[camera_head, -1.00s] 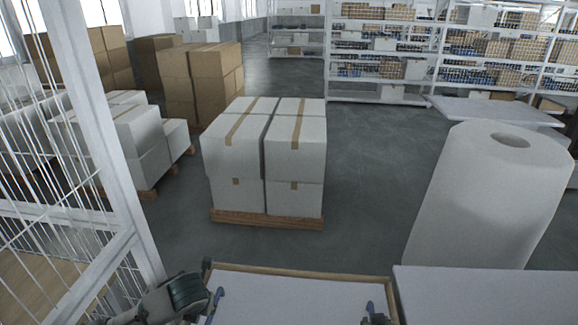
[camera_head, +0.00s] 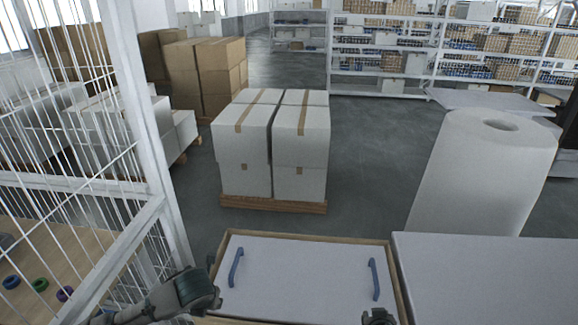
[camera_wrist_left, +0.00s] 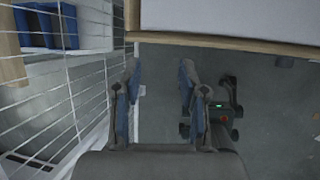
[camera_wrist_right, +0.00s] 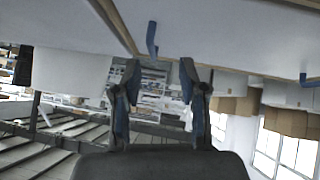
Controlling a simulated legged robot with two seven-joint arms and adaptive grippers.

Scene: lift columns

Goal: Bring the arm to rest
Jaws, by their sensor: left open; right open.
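My left arm shows at the bottom left of the head view, beside the white wire cage; its fingertips are not clear there. In the left wrist view my left gripper (camera_wrist_left: 160,85) is open and empty, near the wooden edge of a panel. My right arm shows only as a small part at the bottom of the head view. In the right wrist view my right gripper (camera_wrist_right: 160,85) is open and empty, close to a blue handle (camera_wrist_right: 152,40). The white panel (camera_head: 305,270) has a wooden rim and two blue handles, left (camera_head: 236,267) and right (camera_head: 374,279).
The white wire cage (camera_head: 165,215) stands at left, with small coloured rings (camera_head: 40,285) on a wooden surface behind it. A white table (camera_head: 490,280) and a large white roll (camera_head: 482,175) are at right. White boxes on a pallet (camera_head: 272,204) stand ahead, with grey floor around.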

